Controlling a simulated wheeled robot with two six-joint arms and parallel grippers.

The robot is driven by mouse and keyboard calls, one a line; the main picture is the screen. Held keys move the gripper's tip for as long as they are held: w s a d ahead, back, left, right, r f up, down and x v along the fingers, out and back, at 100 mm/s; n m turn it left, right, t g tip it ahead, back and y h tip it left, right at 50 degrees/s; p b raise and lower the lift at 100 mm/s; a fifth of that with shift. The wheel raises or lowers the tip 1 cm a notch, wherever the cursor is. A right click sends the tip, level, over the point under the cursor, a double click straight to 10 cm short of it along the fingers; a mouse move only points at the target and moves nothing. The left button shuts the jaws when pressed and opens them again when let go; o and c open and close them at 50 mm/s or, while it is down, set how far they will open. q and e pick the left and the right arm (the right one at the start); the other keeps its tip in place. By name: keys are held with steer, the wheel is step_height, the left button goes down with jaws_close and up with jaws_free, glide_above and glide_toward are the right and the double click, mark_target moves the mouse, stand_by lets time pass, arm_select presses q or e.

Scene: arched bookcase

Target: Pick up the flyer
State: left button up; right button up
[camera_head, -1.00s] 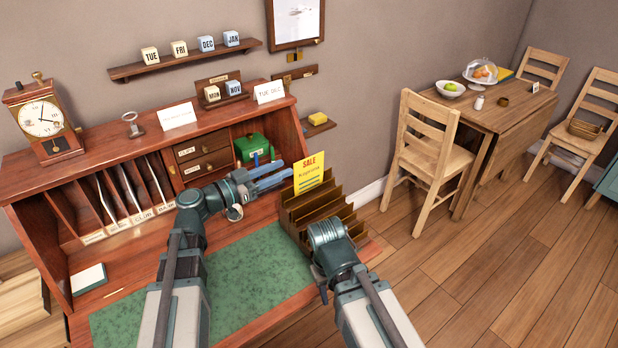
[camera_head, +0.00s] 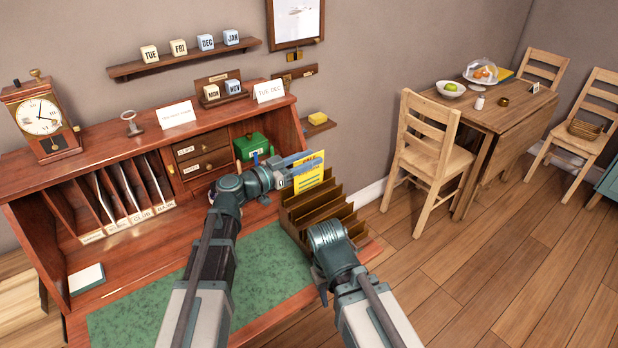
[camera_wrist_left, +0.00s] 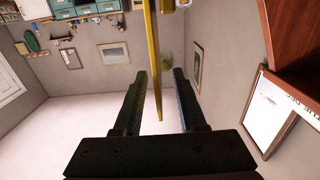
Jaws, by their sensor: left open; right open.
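The yellow flyer (camera_head: 309,175) stands upright in the brown stepped rack (camera_head: 325,208) on the right of the desk. My left gripper (camera_head: 303,162) is open at the flyer's upper part and covers some of its print. In the left wrist view, the flyer (camera_wrist_left: 154,60) is seen edge-on, between the two open fingers (camera_wrist_left: 159,75), with a gap on each side. My right gripper (camera_head: 319,282) hangs low in front of the rack, open, its fingers mostly hidden by its own wrist.
A green box (camera_head: 250,146) stands in the desk's cubby, left of the rack. White cards (camera_head: 270,92) stand on the desk top. A small wall shelf (camera_head: 318,125) with a yellow block is behind the flyer.

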arm_select(q)
steer(key=shift+w+d, duration=0.1)
steer(key=shift+c, duration=0.3)
jaws_close()
stand_by(1.1)
